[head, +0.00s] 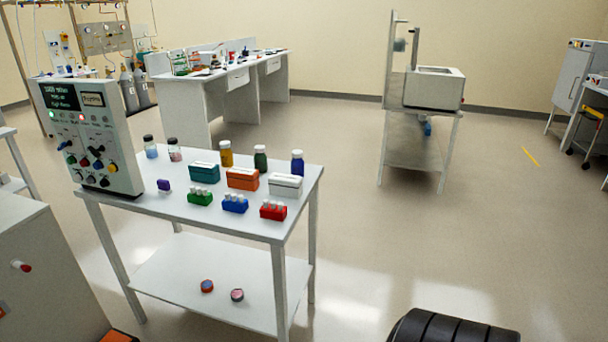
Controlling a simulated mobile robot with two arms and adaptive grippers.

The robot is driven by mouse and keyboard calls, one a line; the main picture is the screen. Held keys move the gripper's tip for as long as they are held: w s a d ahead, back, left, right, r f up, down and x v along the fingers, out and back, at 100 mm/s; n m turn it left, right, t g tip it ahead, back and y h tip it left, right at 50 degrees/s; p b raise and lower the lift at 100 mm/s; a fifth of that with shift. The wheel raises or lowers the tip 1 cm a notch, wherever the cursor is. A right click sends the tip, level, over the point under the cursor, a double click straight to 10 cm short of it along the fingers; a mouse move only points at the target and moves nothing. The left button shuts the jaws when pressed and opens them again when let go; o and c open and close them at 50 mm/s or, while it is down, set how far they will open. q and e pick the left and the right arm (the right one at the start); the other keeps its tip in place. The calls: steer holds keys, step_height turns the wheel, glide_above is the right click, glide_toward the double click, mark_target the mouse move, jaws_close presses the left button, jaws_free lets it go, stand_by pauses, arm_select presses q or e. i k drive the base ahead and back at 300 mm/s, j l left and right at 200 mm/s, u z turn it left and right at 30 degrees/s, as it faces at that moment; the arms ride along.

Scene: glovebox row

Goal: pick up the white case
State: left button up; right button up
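The white case (285,185) stands on the white table (262,223), near its right end. It is a small box with a lighter strip along its top. An orange case (242,180) stands just left of it and a teal case (203,174) further left. A dark blue bottle with a white cap (297,163) stands close behind the white case. A red rack with white-capped vials (273,211) stands in front of it. Neither of my grippers is recognisable in the head view.
A control panel box (104,150) stands at the table's left end. Blue (235,204) and green (200,197) vial racks line the front. Two small round items lie on the lower shelf (180,285). The floor right of the table is open, up to a metal stand (412,150).

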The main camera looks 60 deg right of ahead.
mark_target(290, 186)
steer(key=z, duration=1.35)
